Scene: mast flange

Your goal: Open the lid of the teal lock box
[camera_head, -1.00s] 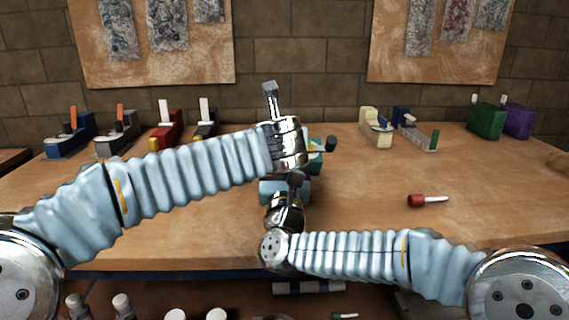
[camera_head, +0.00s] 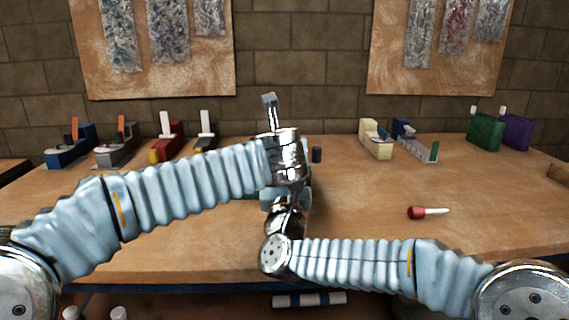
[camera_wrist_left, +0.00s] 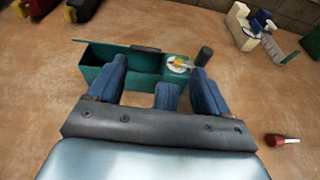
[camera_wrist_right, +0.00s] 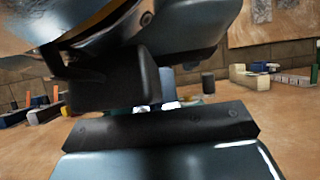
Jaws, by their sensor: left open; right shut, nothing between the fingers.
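The teal lock box (camera_wrist_left: 92,72) is open-topped in the left wrist view, its dark interior showing. A thin dark teal edge (camera_wrist_left: 120,46) runs along its far side and looks like the raised lid seen nearly edge-on. A round white and yellow part (camera_wrist_left: 178,64) sits on its right end, beside a dark cylinder (camera_wrist_left: 205,55). My left gripper (camera_wrist_left: 158,70) is open above the box, its blue fingers apart with nothing gripped. My right gripper (camera_wrist_right: 153,106) is shut and empty, low at the near side of the box. In the head view my wrists hide most of the box.
A red-handled tool (camera_head: 425,212) lies on the bench to the right. Several small coloured boxes stand along the back, including a cream one (camera_head: 376,140) and a green one (camera_head: 485,132). The bench right of my grippers is mostly clear.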

